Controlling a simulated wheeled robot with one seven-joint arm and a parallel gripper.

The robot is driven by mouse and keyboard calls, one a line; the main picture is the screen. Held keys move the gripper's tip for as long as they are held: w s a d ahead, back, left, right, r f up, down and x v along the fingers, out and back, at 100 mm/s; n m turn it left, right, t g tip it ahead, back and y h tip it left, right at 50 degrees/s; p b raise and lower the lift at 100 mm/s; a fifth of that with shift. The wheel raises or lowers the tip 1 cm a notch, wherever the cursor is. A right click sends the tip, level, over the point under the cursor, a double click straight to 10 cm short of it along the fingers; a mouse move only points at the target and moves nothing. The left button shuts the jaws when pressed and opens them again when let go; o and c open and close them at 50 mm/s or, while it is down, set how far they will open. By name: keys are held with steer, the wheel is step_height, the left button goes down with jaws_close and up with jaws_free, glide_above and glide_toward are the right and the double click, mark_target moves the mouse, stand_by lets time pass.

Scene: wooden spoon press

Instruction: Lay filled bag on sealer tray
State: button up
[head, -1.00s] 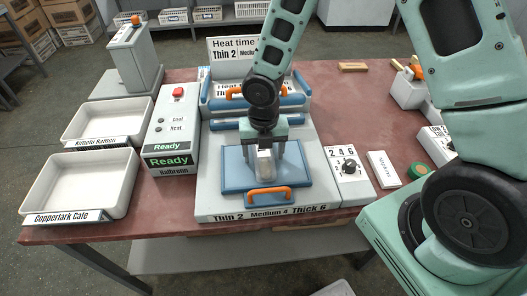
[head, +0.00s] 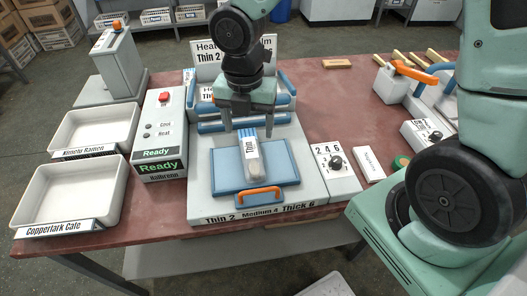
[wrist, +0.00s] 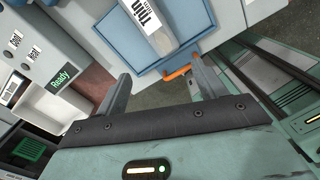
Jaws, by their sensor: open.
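The filled bag (head: 252,165), pale and narrow with a white "Thin" label, lies flat on the blue sealer tray (head: 283,168). It lies lengthwise, its lower end close to the tray's orange handle (head: 258,197). My gripper (head: 248,131) is open and empty, raised above the back part of the tray and apart from the bag. In the wrist view, the bag (wrist: 152,25) and its label show at the top on the blue tray (wrist: 193,25), beyond my open fingers (wrist: 158,72). The bag's far end is cut off there.
The control box (head: 159,150) with a red button and green "Ready" displays stands left of the sealer. A 2-4-6 dial box (head: 331,172) stands right. Two white bins, Kimchi Ramen (head: 66,133) and Copperlark Cafe (head: 40,207), sit at the left. Red tabletop (head: 335,105) is clear behind the dial.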

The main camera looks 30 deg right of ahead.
steer(key=s+a+r+m, duration=0.2)
steer(key=s+r+m, duration=0.1)
steer(key=s+m, duration=0.5)
steer(key=s+a+r+m, duration=0.2)
steer(key=s+m, duration=0.6)
steer(key=m, duration=0.4)
steer(key=shift+s+a+r+y, duration=0.2)
steer(key=shift+s+r+y, duration=0.2)
steer(key=shift+r, duration=0.4)
